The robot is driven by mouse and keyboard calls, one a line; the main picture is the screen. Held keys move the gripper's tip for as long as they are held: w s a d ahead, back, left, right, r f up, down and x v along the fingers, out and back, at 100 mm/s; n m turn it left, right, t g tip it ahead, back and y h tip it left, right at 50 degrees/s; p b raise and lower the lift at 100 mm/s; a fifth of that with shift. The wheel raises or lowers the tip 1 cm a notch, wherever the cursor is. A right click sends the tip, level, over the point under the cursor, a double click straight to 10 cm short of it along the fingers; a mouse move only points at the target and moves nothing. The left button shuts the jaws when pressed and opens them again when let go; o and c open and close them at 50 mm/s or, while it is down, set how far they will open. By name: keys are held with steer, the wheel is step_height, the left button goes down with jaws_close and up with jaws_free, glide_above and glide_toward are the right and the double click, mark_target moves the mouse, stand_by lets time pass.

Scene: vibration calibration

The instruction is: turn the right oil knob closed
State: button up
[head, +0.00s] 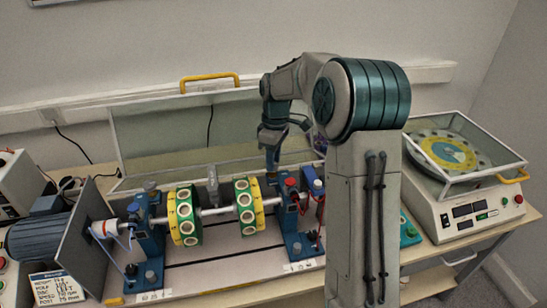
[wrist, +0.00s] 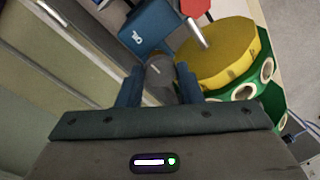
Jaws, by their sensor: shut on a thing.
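The right oil knob is a grey round knob (wrist: 160,72) with a pale line on its top, seen between my fingers in the wrist view. My gripper (wrist: 158,88) is shut on it, one blue finger on each side. In the head view my gripper (head: 272,160) points down at the top of the right blue bearing stand (head: 291,222). There the fingers hide the knob. The stand's blue top also shows in the wrist view (wrist: 148,28), just beyond the knob.
A yellow and green disc (wrist: 222,52) stands close to my right finger in the wrist view. In the head view, two such discs sit on a shaft (head: 215,211) between the stands. A raised clear guard (head: 150,140) with a yellow handle stands behind. A balance machine (head: 455,205) is at right.

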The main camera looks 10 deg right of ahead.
stand_by(0.3)
steer(key=o, duration=1)
steer(key=shift+c, duration=0.2)
step_height(320, 180, up, 14)
steer(key=w+b, duration=0.1)
steer(key=shift+w+d, duration=0.15)
steer(key=shift+d, duration=0.2)
